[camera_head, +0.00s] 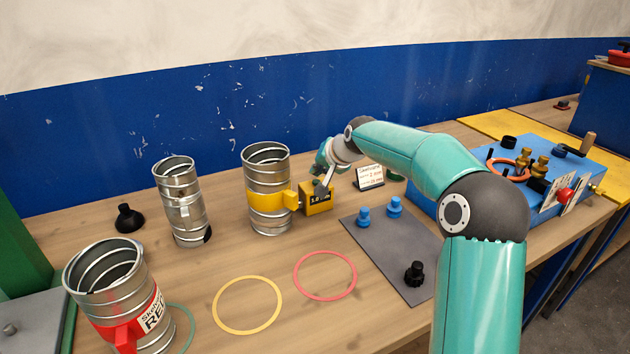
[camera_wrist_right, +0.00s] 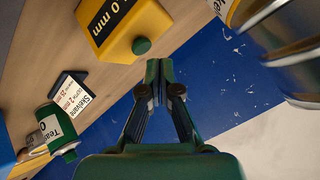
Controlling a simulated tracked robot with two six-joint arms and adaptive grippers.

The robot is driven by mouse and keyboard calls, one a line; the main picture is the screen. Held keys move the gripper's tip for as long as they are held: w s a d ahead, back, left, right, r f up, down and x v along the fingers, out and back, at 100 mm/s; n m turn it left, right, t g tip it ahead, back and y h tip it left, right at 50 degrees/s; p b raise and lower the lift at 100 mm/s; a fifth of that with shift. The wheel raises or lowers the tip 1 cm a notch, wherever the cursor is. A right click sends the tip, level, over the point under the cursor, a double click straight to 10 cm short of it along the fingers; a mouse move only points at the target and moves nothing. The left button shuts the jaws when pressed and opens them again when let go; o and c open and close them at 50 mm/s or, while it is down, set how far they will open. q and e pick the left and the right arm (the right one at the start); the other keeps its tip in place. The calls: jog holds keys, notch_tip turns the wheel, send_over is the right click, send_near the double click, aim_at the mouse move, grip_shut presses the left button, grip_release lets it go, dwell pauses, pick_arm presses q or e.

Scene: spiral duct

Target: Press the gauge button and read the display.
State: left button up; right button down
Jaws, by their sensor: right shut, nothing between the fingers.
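The yellow gauge (camera_head: 320,204) is a small box beside a spiral duct (camera_head: 267,167), joined to a yellow band around it. Its dark display seems to read 1.0 mm in the head view. In the wrist view the gauge (camera_wrist_right: 145,20) shows a display ending in ".0 mm", cut off by the top edge, and a round green button (camera_wrist_right: 141,46). My right gripper (camera_head: 323,188) is at the gauge; its shut fingers (camera_wrist_right: 158,72) are empty and just beside the button. I cannot tell whether they touch it. My left gripper is out of view.
Another metal duct (camera_head: 181,205) and a red-banded duct (camera_head: 112,285) stand left. A grey mat (camera_head: 385,240) holds blue and black knobs. Yellow (camera_head: 247,306) and red rings (camera_head: 325,276) lie in front. A blue box (camera_head: 480,200) stands right.

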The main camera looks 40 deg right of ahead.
notch_tip(320, 180, up, 5)
jog(key=p, duration=0.4)
dwell(1.0)
